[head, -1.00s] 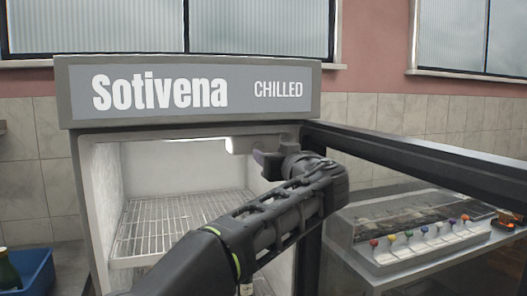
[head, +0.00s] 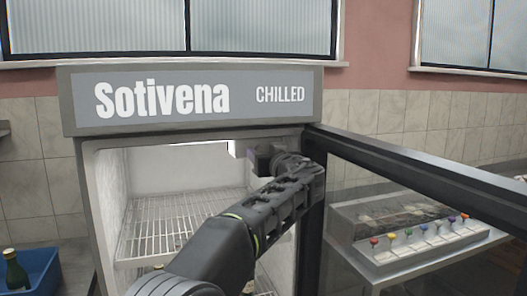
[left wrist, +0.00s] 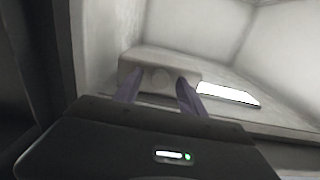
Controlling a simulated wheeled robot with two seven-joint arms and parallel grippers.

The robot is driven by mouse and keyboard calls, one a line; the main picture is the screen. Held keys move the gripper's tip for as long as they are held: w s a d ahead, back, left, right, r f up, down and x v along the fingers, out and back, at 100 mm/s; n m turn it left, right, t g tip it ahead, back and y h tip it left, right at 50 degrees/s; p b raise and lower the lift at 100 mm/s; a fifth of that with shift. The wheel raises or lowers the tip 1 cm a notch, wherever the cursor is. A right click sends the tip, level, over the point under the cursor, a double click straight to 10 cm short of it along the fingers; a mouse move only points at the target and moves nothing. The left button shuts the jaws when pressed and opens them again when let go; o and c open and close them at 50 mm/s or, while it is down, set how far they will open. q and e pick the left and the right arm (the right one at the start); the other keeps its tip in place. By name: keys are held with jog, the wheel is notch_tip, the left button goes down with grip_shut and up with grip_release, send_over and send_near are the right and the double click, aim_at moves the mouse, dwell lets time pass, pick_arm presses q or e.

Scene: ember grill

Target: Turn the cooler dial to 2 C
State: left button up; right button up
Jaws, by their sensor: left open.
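The cooler (head: 88,190) stands open in front of me, with "Sotivena CHILLED" on its top sign. In the left wrist view, a pale control box (left wrist: 150,60) sits on the cooler's inner ceiling, with a faint round dial (left wrist: 160,77) on its face. No marks on the dial can be read. My left gripper (head: 260,157) is at the upper right of the cooler opening. In the left wrist view its two fingers (left wrist: 159,90) are apart, one to each side of the dial, with nothing between them. I cannot tell whether they touch it. The head view hides the dial behind my gripper.
The open glass door (head: 420,178) stands right of my left arm, close to it. A wire shelf (head: 170,222) lies below, with bottles under it. A lit lamp panel (left wrist: 228,95) is beside the control box. A blue bin (head: 40,270) holds a bottle at far left.

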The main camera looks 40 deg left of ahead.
pick_arm(q)
grip_shut()
dwell(0.4)
dwell(0.4)
jog(key=shift+m+b, duration=2.2)
jog(key=shift+m, duration=3.8)
